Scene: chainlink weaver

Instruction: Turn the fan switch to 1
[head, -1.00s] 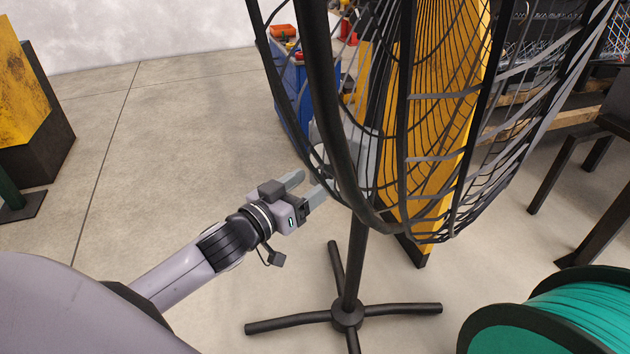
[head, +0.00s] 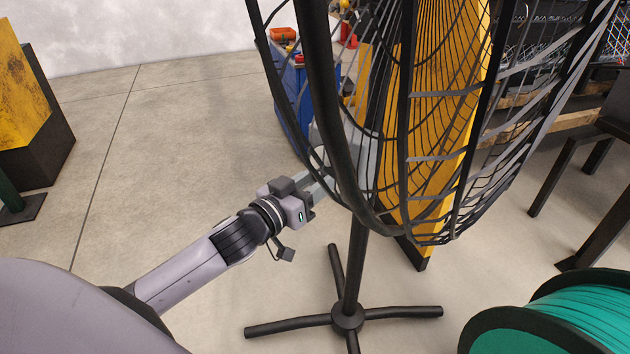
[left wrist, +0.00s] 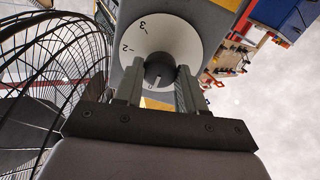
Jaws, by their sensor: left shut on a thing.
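The fan (head: 352,180) stands in the middle of the head view, with a black wire cage on a black pole and crossed feet. In the left wrist view its switch shows as a white dial (left wrist: 178,38) marked 2 and 3, with a dark knob (left wrist: 159,72) at its centre. My left gripper (left wrist: 160,88) is shut on the knob, one finger on each side. In the head view my left gripper (head: 318,184) reaches behind the cage edge, and its fingertips are partly hidden. The knob's pointer setting cannot be read clearly. My right gripper is not in view.
A green cable spool (head: 560,315) sits at the lower right. A dark table (head: 590,180) stands at the right. A blue cabinet (head: 290,95) and a yellow panel (head: 445,150) are behind the fan.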

